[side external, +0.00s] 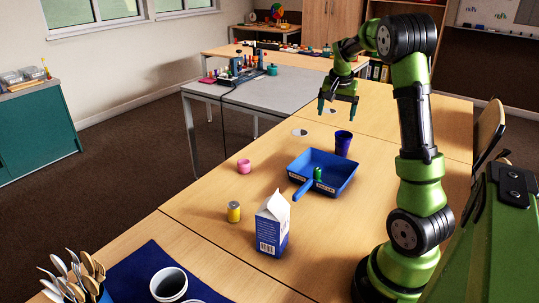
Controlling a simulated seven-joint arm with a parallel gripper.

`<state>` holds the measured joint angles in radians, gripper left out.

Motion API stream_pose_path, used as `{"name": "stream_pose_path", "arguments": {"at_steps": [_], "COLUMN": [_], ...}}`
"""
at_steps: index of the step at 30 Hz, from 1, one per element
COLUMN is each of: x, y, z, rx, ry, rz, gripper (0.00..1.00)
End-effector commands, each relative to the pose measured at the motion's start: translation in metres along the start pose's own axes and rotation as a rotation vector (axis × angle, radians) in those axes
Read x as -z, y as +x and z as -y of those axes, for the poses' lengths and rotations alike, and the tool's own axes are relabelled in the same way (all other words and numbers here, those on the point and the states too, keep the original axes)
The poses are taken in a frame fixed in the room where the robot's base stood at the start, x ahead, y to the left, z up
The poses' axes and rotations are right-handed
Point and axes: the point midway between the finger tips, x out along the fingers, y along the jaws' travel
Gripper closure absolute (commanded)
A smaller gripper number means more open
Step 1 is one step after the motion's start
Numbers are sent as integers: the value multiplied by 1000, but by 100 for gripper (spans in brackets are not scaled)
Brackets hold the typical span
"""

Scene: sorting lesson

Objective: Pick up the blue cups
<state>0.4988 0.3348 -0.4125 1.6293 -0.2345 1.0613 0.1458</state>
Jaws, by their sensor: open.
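A dark blue cup (343,143) stands upright on the wooden table, just behind the right part of a blue dustpan-like tray. My gripper (337,108) hangs above the table, higher than the blue cup and a little behind it in the picture. Its two fingers point down and are apart, with nothing between them. It does not touch the cup. I see no second cup that is clearly blue.
The blue dustpan (335,184) holds a small green object (318,174). A milk carton (271,225) and a yellow can (233,212) stand in front. A pale cup (169,284) stands on a dark blue mat (137,264). A grey table (260,94) with several items is behind.

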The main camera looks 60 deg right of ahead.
Motion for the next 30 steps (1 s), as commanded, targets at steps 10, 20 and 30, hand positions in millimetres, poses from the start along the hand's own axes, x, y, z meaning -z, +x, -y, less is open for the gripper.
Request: {"name": "stream_pose_path", "arguments": {"at_steps": [10,20,30], "x": [58,63,66], "y": [6,76,112], "z": [-20,-26,-28], "rx": [-94,-93,-90], "ry": [114,112,110], "rz": [-87,-86,-89], "gripper": [8,8,8]}}
